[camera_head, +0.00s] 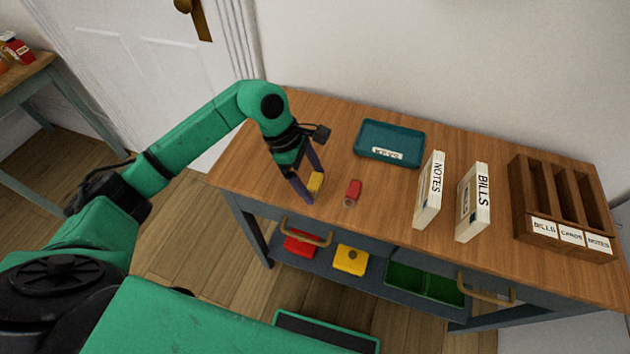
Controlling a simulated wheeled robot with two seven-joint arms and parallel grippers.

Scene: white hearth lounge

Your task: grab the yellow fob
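The yellow fob (315,182) is at the left part of the wooden tabletop, right at the fingertips of my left gripper (312,186). The two dark purple fingers are spread around it, one at its lower left and one above it. I cannot tell whether both fingers press on it or whether it is off the table. Part of the fob is hidden by the near finger. A red fob (354,188) with a ring lies just right of it, apart from the gripper. My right gripper is not in view.
A teal tray labelled KEYS (420,147) lies behind. White NOTES (430,192) and BILLS (474,203) blocks stand upright on the right, before a wooden sorter (519,190) with labelled slots. Red (298,245), yellow (350,260) and green (405,277) items sit on the lower shelf.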

